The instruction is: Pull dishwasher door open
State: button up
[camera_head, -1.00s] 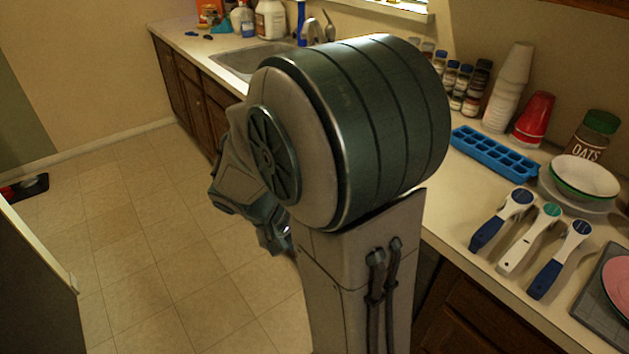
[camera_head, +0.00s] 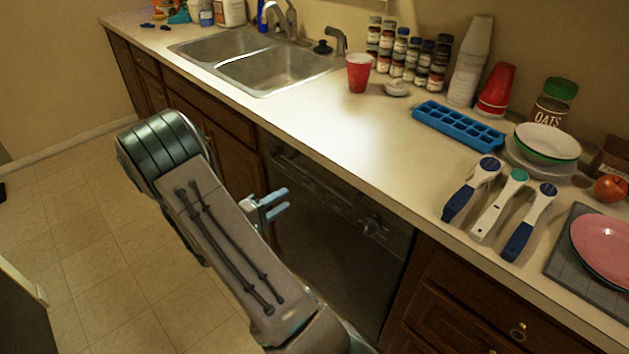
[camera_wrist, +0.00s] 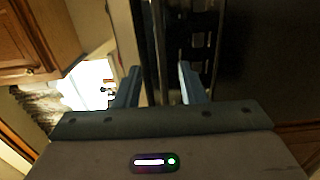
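The dishwasher (camera_head: 335,235) is the dark front panel under the counter, right of the wooden cabinets. Its door looks shut, upright and about level with the cabinet fronts. A control strip with a knob (camera_head: 371,228) runs along its top. My gripper (camera_head: 277,205) is in front of the door's upper left part, fingers pointing at it. In the wrist view my gripper (camera_wrist: 160,88) has its two fingers apart. A dark dishwasher edge (camera_wrist: 158,40) shows beyond and between them. I cannot tell whether the fingers touch it. My arm hides the lower left of the door.
A double sink (camera_head: 270,70) is set in the counter above. A red cup (camera_head: 359,73), spice jars, a blue ice tray (camera_head: 458,126), several blue and white handled tools and plates stand on the counter. Wooden drawers (camera_head: 470,310) are to the right. The tiled floor (camera_head: 80,240) is clear.

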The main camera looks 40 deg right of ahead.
aim_at(313, 182)
jog(key=d, duration=0.4)
jog(key=d+p, duration=0.1)
jog(key=d, duration=0.3)
jog(key=w+d, duration=0.1)
jog(key=d, duration=0.3)
jog(key=shift+d+p, duration=0.3)
jog(key=shift+p, duration=0.05)
grip_shut()
